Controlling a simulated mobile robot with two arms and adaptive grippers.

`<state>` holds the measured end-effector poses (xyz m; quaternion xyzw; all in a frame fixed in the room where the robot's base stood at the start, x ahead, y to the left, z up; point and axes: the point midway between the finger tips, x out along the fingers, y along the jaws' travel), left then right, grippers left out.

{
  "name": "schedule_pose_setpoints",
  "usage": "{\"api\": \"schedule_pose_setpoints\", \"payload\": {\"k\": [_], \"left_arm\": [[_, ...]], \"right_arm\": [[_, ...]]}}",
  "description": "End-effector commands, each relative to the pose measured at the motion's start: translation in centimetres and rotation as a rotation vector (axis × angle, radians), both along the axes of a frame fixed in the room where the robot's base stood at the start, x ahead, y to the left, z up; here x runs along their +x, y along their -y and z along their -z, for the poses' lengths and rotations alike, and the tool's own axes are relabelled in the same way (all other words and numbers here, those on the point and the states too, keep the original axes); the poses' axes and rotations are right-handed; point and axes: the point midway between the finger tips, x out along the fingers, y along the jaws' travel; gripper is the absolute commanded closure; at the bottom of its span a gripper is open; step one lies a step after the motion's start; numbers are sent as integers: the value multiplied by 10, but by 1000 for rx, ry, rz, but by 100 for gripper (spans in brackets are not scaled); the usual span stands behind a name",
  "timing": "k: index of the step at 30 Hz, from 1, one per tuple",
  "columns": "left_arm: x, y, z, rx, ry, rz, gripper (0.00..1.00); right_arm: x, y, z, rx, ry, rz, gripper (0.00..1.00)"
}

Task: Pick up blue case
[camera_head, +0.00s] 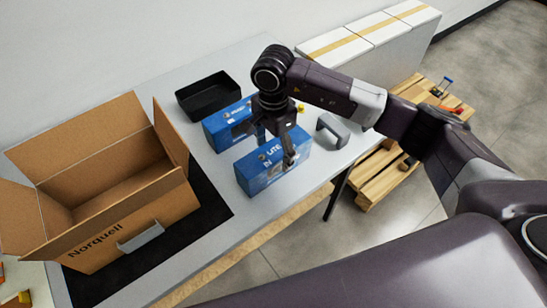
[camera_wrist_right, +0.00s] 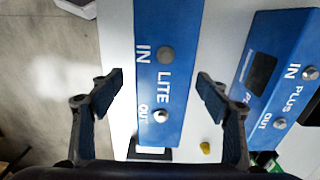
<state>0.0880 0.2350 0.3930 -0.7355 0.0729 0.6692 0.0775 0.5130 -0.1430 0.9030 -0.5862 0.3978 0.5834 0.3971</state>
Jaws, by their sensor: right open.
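Two blue cases stand on the grey table. The nearer one, the LITE case (camera_head: 258,178), shows "IN LITE OUT" and two round ports in the right wrist view (camera_wrist_right: 166,100). The other, the PLUS case (camera_head: 221,130), stands behind it and shows at the right of the wrist view (camera_wrist_right: 275,80). My right gripper (camera_head: 276,148) is open over the LITE case and partly hides it. In the wrist view its fingers (camera_wrist_right: 160,80) are apart, one to each side of the LITE case; contact cannot be told. My left gripper is not in view.
An open cardboard box (camera_head: 130,228) stands on a black mat (camera_head: 212,208) at the left. A black tray (camera_head: 208,96) lies behind the cases. A grey bracket-like part (camera_head: 333,130) is to their right. White boxes (camera_head: 375,38) and a wooden pallet (camera_head: 380,175) stand beyond.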

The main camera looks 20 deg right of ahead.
Motion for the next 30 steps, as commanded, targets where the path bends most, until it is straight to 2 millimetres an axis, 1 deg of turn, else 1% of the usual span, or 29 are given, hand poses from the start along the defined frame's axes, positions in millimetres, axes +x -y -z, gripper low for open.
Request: {"api": "schedule_pose_setpoints", "payload": {"k": [1,3,5,8,9,12,16,20,23,30], "left_arm": [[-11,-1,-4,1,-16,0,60],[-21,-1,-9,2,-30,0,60],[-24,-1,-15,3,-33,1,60],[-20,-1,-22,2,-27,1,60],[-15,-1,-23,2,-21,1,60],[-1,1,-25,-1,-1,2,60],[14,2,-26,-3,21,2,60],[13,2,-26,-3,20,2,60],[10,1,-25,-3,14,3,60],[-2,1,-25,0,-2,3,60]], "right_arm": [[-1,0,4,-1,-3,1,30],[0,1,11,1,-4,2,30],[0,2,20,1,-6,1,30],[1,3,36,3,-4,1,30],[1,3,42,2,-4,2,30],[2,3,52,2,-1,1,30],[3,3,56,3,1,0,30],[3,3,56,3,1,0,30],[3,3,56,3,1,0,40],[3,3,55,3,1,0,67]]}}
